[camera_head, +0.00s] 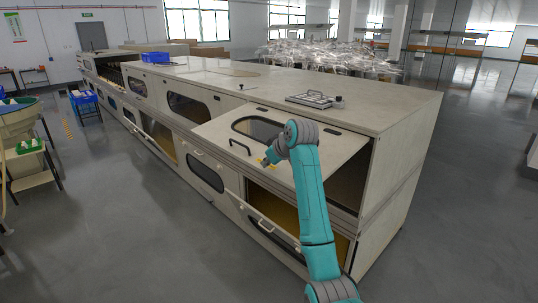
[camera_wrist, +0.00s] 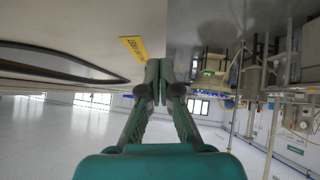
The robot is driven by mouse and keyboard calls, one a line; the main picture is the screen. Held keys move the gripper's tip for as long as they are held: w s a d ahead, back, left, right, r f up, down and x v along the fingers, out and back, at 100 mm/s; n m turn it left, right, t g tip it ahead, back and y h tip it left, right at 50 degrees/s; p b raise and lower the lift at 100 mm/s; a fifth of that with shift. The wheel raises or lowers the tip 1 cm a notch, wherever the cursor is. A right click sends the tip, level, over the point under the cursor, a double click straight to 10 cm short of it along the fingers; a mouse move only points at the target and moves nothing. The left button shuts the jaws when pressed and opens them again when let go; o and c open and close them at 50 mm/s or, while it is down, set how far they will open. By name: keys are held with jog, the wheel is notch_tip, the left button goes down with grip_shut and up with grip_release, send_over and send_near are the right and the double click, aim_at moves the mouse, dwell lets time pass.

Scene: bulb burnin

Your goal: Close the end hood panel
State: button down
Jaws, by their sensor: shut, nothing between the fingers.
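The end hood panel (camera_head: 330,156) is the cream panel with a dark window (camera_head: 258,129) near the close end of the long machine. It stands open, tilted outward, with a dark opening at its right side. A black handle (camera_head: 240,147) is on its left part. My gripper (camera_head: 265,162) is at the panel's outer face, near a yellow label, partly hidden by my arm. In the wrist view my gripper (camera_wrist: 165,68) is shut and empty, beside the label (camera_wrist: 133,48) on the panel (camera_wrist: 75,25). I cannot tell whether it touches the panel.
Below, a lower panel (camera_head: 265,222) with a handle hangs tilted outward over an open bay. Further along, another lower panel (camera_head: 160,133) also tilts outward. A small metal frame (camera_head: 314,99) lies on the machine top.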

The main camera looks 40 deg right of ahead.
jog(key=shift+d+f, duration=0.1)
jog(key=shift+f, duration=0.65)
jog(key=shift+f, duration=0.15)
